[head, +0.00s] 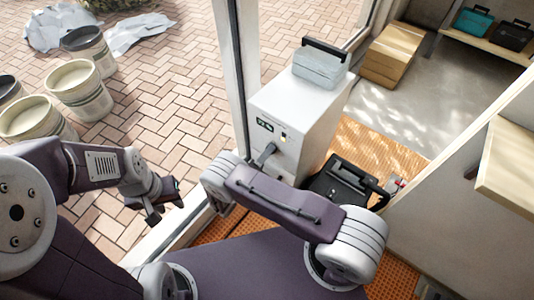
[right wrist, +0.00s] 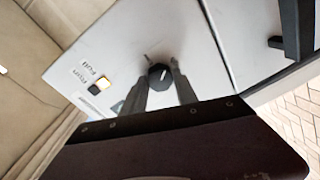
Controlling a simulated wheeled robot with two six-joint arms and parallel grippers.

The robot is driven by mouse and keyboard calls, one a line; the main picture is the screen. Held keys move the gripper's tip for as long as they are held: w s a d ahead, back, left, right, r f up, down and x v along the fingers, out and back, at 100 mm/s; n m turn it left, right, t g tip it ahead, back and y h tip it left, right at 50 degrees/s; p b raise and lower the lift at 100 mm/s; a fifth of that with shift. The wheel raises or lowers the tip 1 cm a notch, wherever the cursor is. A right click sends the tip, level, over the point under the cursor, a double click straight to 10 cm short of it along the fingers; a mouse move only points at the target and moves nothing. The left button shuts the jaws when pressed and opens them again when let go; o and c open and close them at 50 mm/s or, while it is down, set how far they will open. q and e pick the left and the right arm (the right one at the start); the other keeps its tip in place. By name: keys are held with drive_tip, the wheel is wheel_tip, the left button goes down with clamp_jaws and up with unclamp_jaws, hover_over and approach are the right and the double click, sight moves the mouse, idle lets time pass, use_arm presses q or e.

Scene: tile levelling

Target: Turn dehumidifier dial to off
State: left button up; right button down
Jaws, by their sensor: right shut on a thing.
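The white dehumidifier (head: 318,112) stands by the door frame, with a small dark display (head: 264,124) on its front. In the right wrist view its front panel (right wrist: 125,45) carries a round black dial (right wrist: 158,75) with a pale pointer mark. A lit indicator (right wrist: 103,83) sits beside the labels "Run" and "Full". My right gripper (right wrist: 160,68) is shut on the dial, one finger on each side. In the head view my right gripper (head: 264,154) is at the dehumidifier's front and hides the dial. My left gripper (head: 165,204) appears open and empty, away from the dehumidifier.
A translucent bin with a black handle (head: 321,66) sits on the dehumidifier. A black case (head: 342,187) lies on the orange mat beside it. A wooden shelf (head: 510,165) juts in at right. Several buckets (head: 77,90) stand on the brick paving at left.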

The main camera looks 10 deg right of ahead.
drive_tip(key=shift+a+f+n+g+h+b, duration=0.1)
drive_tip(key=shift+n+g+h+b, duration=0.45)
drive_tip(key=shift+n, duration=4.05)
drive_tip(key=shift+d+n+h+b, duration=0.1)
drive_tip(key=shift+n+b, duration=1)
drive_tip(key=shift+n, duration=3.5)
drive_tip(key=shift+a+f+n+g+h+b, duration=0.2)
drive_tip(key=shift+n+b, duration=0.6)
drive_tip(key=shift+n, duration=3.8)
drive_tip(key=shift+d+r, duration=0.1)
drive_tip(key=shift+r, duration=0.05)
drive_tip(key=c, duration=0.9)
unclamp_jaws()
drive_tip(key=shift+w, duration=0.1)
drive_tip(key=shift+c, duration=0.2)
